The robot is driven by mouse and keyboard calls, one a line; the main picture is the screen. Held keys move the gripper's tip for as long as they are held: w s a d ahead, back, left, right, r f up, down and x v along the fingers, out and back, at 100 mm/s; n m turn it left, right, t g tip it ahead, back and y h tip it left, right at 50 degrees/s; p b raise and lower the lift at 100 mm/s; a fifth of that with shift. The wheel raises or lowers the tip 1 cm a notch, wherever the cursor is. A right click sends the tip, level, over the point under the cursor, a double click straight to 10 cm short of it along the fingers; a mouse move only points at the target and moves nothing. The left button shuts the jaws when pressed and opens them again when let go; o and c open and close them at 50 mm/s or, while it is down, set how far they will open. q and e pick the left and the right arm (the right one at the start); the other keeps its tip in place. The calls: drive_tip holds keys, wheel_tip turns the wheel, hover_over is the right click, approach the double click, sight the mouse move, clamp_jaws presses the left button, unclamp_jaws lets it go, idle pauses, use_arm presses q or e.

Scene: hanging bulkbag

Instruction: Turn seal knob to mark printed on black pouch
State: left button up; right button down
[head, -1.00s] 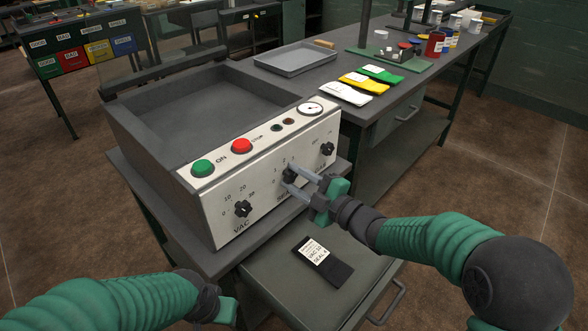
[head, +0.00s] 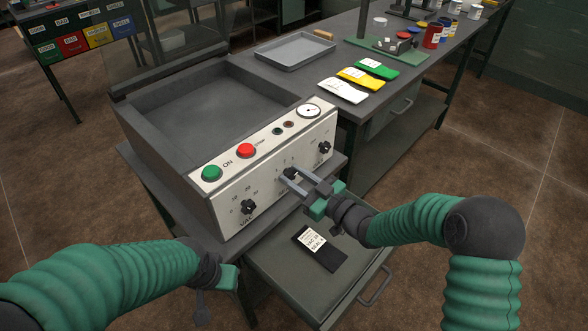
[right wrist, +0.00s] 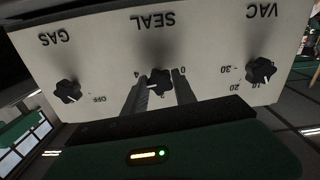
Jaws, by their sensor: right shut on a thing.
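The seal knob (head: 291,174) is a small black lobed knob, the middle one on the white front panel (head: 272,182) of the machine. My right gripper (head: 288,176) is shut on it, with a finger on each side. In the right wrist view the seal knob (right wrist: 159,82) sits between the two grey fingers, under an upside-down SEAL label; a 4 and a 0 show beside it. The black pouch (head: 330,261) lies on the drawer below, with a white label whose lines look like VAC and SEAL; the numerals are unclear. My left gripper (head: 228,278) is low at left, away from the panel.
The VAC knob (head: 248,207) and GAS knob (head: 324,148) flank the seal knob. A green button (head: 212,173) and a red button (head: 246,151) sit above. White, yellow and green pouches (head: 343,91) and a grey tray (head: 294,51) lie on the bench behind.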

drive_tip(key=shift+s+f+m+p, duration=0.1)
drive_tip(key=shift+f+m+p, duration=0.1)
drive_tip(key=shift+m+p, duration=0.5)
drive_tip(key=shift+s+f+m+p, duration=0.15)
drive_tip(key=shift+m+p, duration=0.25)
drive_tip(key=shift+m, duration=0.5)
drive_tip(key=shift+w+f, duration=0.1)
drive_tip(key=c, duration=1.2)
unclamp_jaws()
drive_tip(key=shift+o, duration=1)
drive_tip(key=shift+w, duration=0.1)
drive_tip(key=shift+r, duration=0.2)
drive_tip(key=p+v, duration=0.1)
drive_tip(key=v, duration=1.6)
drive_tip(key=shift+p, duration=0.4)
